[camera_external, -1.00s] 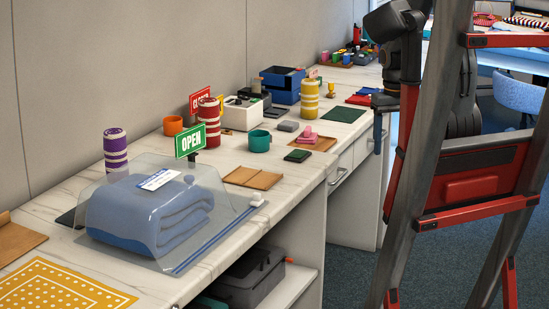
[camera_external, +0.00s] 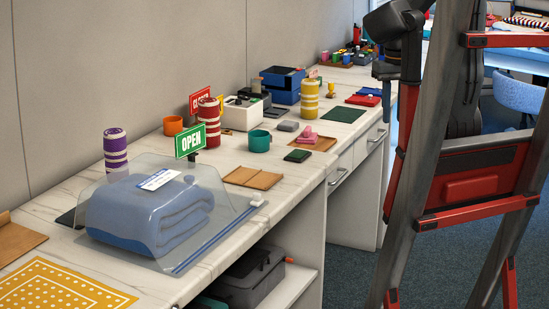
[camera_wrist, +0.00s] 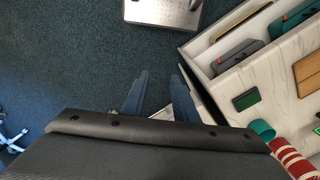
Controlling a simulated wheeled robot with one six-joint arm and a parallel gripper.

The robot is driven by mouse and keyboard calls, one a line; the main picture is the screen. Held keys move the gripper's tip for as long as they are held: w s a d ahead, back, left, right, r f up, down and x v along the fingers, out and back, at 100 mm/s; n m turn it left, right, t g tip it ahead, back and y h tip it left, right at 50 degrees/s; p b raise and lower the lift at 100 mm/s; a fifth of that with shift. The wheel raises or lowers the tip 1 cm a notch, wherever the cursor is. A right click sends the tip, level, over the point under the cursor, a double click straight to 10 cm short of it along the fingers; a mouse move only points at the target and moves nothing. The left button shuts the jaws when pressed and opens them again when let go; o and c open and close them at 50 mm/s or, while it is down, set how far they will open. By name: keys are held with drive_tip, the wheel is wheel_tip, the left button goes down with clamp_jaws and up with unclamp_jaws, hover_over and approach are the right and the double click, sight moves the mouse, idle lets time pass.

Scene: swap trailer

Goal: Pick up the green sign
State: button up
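In the external view my arm is at the upper right, partly behind the red-and-grey frame.
A red CLOSED sign (camera_external: 200,101) stands behind the green one. A grey case (camera_external: 252,282) sits on the shelf below.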

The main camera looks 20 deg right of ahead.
wheel_tip(320, 180, up, 6)
drive_tip(key=w+a+r+m+y+p, duration=0.1)
drive_tip(key=w+a+m+p, duration=0.1)
drive_tip(key=w+a, duration=0.35)
drive_tip(key=w+a+r+m+p, duration=0.1)
drive_tip(key=w+a+r+p, duration=0.15)
drive_tip(key=a, duration=0.65)
drive_tip(key=w+a+r+m+y+p, duration=0.1)
drive_tip(key=w+a+m, duration=0.1)
drive_tip(key=w+a, duration=0.45)
drive_tip(key=s+a+f+m+g+p, duration=0.1)
drive_tip(key=a+m+p, duration=0.1)
drive_tip(key=a, duration=0.9)
drive_tip(key=s+a+f+m+g+y+p, duration=0.1)
drive_tip(key=s+a+f, duration=0.1)
drive_tip(key=a, duration=0.9)
drive_tip(key=s+a+f+m+p, duration=0.2)
drive_tip(key=a, duration=1)
drive_tip(key=shift+s+a+m+g+y+p, duration=0.1)
drive_tip(key=shift+m+g+y+p, duration=0.2)
drive_tip(key=shift+g, duration=0.1)
approach(188, 155)
drive_tip(key=shift+a+p+x, duration=0.2)
drive_tip(key=shift+p+x, duration=0.55)
drive_tip(key=shift+x, duration=1.1)
drive_tip(key=shift+a+p+x, duration=0.25)
drive_tip(key=shift+p+x, duration=0.5)
drive_tip(key=shift+x, duration=1.15)
drive_tip(key=shift+s+r, duration=0.1)
drive_tip(key=shift+r, duration=0.1)
